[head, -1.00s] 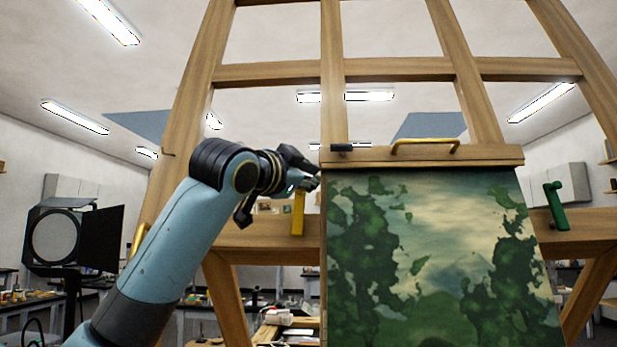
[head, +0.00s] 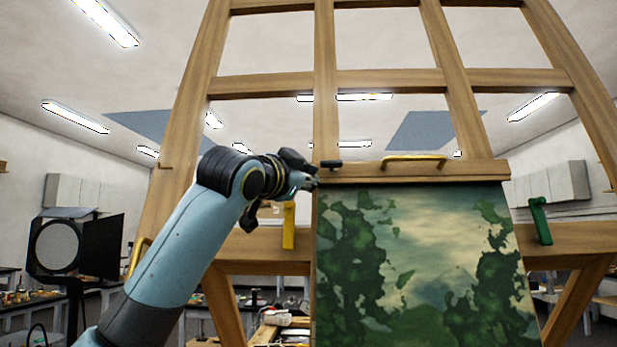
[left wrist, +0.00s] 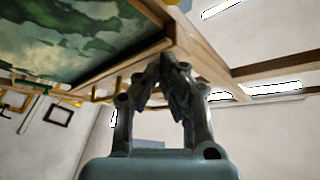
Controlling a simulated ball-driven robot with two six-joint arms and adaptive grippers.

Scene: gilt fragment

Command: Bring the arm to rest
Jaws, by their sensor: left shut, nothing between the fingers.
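My left gripper (head: 308,183) is at the upper left corner of the painting on the easel, in the head view. Its fingers are shut with nothing between them. In the left wrist view the gripper (left wrist: 168,62) points at the frame corner; whether it touches the wood cannot be told. The painting (head: 425,265) shows green trees and a pale sky and hangs under a wooden bar (head: 420,171) with a brass handle (head: 413,158). My right gripper is not in view.
The wooden easel (head: 213,60) fills the middle. A yellow clamp (head: 289,226) and a green clamp (head: 540,220) sit on its lower crossbar. A studio lamp (head: 58,247) stands at the left. Cluttered tables (head: 30,300) lie behind.

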